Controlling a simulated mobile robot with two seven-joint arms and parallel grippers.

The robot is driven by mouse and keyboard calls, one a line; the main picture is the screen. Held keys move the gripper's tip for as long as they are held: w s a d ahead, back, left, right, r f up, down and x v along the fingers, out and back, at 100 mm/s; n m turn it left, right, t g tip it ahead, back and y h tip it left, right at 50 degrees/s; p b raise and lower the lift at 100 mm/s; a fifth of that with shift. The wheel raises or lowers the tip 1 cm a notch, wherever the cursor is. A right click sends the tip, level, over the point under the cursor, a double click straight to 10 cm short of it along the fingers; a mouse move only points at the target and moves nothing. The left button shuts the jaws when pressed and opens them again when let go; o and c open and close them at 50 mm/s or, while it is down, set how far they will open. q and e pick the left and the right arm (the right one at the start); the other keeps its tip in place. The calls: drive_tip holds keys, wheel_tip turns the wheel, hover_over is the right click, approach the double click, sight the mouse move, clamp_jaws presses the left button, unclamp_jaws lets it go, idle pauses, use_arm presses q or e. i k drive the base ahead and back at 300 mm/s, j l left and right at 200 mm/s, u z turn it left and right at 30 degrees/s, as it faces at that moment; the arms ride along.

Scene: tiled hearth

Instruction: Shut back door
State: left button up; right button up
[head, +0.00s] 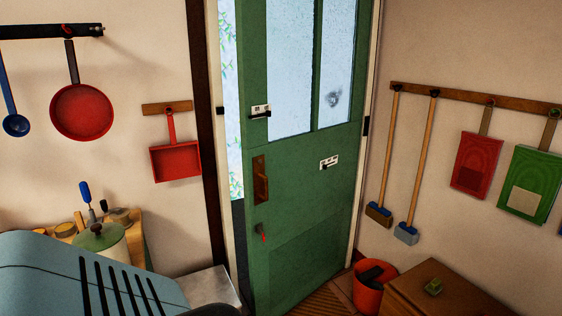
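The green back door (300,220) stands ajar in the middle of the head view. It has glass panes (290,65) in its upper half. A gap (233,120) between its left edge and the dark left door frame (203,130) shows a bright, leafy strip. The hinge side appears to be on the right. A brown handle plate (261,180) is near the left edge, with a small red-tagged item (262,232) below it. A small latch (260,111) sits higher up, and another fitting (328,162) is farther right. Neither gripper shows.
A light-blue slatted surface (60,280) fills the lower left. Behind it are a lidded pot (100,240) and a wooden stand. A red bucket (370,290) and a brown box (440,290) stand right of the door. Pans and brushes hang on the walls.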

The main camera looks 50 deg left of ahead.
sight(306, 59)
drive_tip(key=u, duration=1.45)
